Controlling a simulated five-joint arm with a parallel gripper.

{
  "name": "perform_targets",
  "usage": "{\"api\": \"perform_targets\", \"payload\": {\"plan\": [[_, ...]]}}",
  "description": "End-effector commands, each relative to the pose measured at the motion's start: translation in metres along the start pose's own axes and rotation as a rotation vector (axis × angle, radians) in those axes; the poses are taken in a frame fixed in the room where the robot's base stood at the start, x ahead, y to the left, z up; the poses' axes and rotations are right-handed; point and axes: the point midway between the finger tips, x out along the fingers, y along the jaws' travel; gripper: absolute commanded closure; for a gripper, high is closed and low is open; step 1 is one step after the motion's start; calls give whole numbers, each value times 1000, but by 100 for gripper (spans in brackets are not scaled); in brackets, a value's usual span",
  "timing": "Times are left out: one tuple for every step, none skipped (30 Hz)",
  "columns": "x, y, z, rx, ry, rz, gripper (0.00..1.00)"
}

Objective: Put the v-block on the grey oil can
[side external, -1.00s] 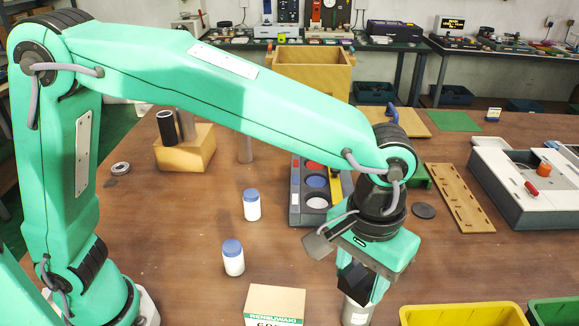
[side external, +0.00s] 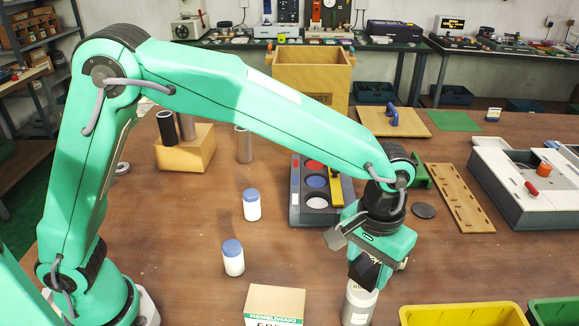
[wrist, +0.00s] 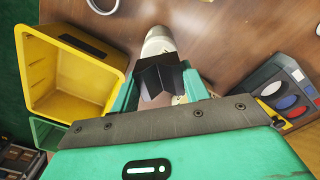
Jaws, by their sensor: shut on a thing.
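My gripper (side external: 371,268) is shut on the black v-block (side external: 363,270) at the front right of the side view. In the wrist view the v-block (wrist: 160,80) sits between the fingers of my gripper (wrist: 160,88), its notch showing. The grey oil can (side external: 359,305) stands upright on the table just below the v-block. In the wrist view the can (wrist: 158,42) shows beyond the block, partly covered by it. I cannot tell whether block and can touch.
A yellow bin (side external: 460,317) and a green bin (side external: 555,312) stand right of the can. A cardboard box (side external: 274,303) is to its left. Two white bottles with blue caps (side external: 251,206) stand farther left. A grey tray with coloured discs (side external: 297,207) lies behind.

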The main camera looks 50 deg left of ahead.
Motion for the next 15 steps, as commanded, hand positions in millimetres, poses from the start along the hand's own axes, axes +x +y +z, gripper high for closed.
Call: {"api": "perform_targets", "payload": {"plan": [[6, 0, 0, 0, -1, -1, 94], [10, 0, 0, 0, 0, 0, 94], [14, 0, 0, 0, -1, 0, 94], [16, 0, 0, 0, 0, 0, 94], [18, 0, 0, 0, 0, 0, 94], [21, 0, 0, 0, 1, 1, 94], [22, 0, 0, 0, 1, 1, 94], [22, 0, 0, 0, 1, 1, 94], [23, 0, 0, 0, 1, 1, 94], [23, 0, 0, 0, 2, 1, 94], [23, 0, 0, 0, 2, 1, 94], [23, 0, 0, 0, 2, 1, 94], [23, 0, 0, 0, 2, 1, 94], [23, 0, 0, 0, 2, 1, 94], [23, 0, 0, 0, 2, 1, 94]]}}
